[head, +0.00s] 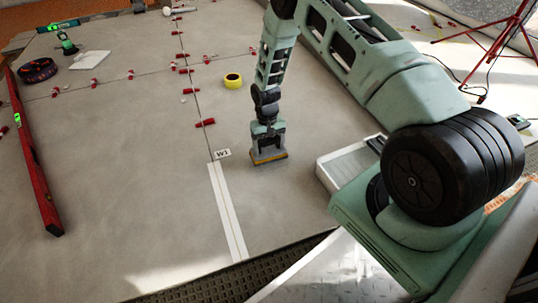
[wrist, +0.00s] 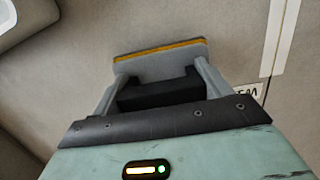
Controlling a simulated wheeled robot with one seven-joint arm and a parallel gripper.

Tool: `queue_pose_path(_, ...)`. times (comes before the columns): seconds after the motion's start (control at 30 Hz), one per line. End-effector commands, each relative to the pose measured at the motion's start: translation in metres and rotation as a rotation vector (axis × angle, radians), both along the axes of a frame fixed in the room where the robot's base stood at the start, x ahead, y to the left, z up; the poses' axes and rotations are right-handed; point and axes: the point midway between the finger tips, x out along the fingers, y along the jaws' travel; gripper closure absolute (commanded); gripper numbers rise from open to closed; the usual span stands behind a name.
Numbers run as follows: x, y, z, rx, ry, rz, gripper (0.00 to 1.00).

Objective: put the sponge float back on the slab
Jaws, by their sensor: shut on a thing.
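The sponge float is a flat grey block with a thin orange-yellow layer along its bottom. It shows in the head view (head: 268,159) near the middle, and in the wrist view (wrist: 160,62) beyond my fingers. My gripper (head: 268,147) points down and is shut on the float's grey upper part; its two fingers also show in the wrist view (wrist: 160,80). The float is low over the grey slab (head: 120,135), right of the white strip. I cannot tell whether its underside touches the slab. The gripper hides part of the float's top.
A yellow roll (head: 233,80) and several red clips (head: 205,122) sit farther back. A long red level (head: 38,165) lies at left. The slab between level and strip is clear.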

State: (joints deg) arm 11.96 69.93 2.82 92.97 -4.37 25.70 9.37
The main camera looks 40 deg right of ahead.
Motion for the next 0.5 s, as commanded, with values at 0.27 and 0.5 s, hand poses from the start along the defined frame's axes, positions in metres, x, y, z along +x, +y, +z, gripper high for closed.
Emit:
queue_pose_path(0.27,0.001,0.000,-0.030,0.000,-0.002,0.001,0.61)
queue_pose_path(0.5,0.000,0.000,-0.030,0.000,-0.001,0.001,0.61)
